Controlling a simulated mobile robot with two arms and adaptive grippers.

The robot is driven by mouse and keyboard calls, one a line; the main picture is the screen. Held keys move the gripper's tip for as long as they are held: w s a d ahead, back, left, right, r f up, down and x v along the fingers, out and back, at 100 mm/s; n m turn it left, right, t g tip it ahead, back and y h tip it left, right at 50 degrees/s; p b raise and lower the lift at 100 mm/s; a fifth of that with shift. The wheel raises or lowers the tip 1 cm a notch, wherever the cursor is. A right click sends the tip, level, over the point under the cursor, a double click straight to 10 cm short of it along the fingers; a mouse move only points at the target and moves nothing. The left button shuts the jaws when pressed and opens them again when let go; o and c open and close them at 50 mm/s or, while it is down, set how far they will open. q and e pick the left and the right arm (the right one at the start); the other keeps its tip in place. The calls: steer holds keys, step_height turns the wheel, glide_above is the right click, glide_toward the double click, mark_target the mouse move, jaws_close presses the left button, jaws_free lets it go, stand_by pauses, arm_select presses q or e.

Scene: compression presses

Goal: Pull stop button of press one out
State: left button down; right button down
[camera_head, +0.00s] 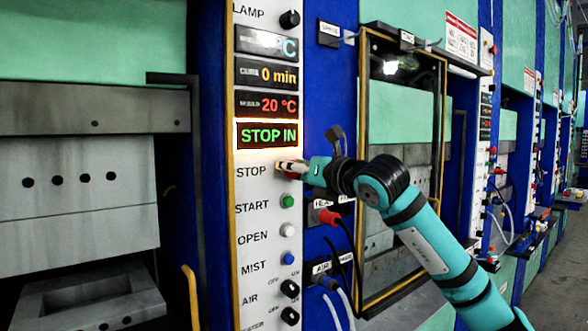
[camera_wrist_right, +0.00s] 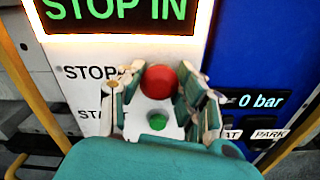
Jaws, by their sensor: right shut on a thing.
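The red stop button (camera_wrist_right: 158,82) of the press sits on the white control panel (camera_head: 252,205) beside the word STOP. In the right wrist view it lies between the two fingers of my right gripper (camera_wrist_right: 160,98). My right gripper (camera_head: 290,168) is shut on the button, reaching it from the right in the head view and hiding most of it there. A lit display (camera_head: 267,135) just above reads STOP IN in green, with a glowing frame. My left gripper is not in view.
Below the stop button are the green start button (camera_head: 287,201), the white open button (camera_head: 288,230) and the blue mist button (camera_head: 287,258). A yellow-framed door (camera_head: 362,150) stands right of the panel. A red plug with a black cable (camera_head: 330,216) juts out below my right arm.

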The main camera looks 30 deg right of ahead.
steer(key=shift+s+b, duration=0.65)
steer(key=shift+b, duration=0.2)
steer(key=c, duration=1.2)
jaws_free()
steer(key=shift+s, duration=0.1)
steer(key=o, duration=0.4)
steer(key=shift+s+d, duration=0.1)
steer(key=shift+s, duration=0.1)
steer(key=shift+c, duration=0.2)
steer(key=s, duration=1.2)
steer(key=shift+d, duration=0.4)
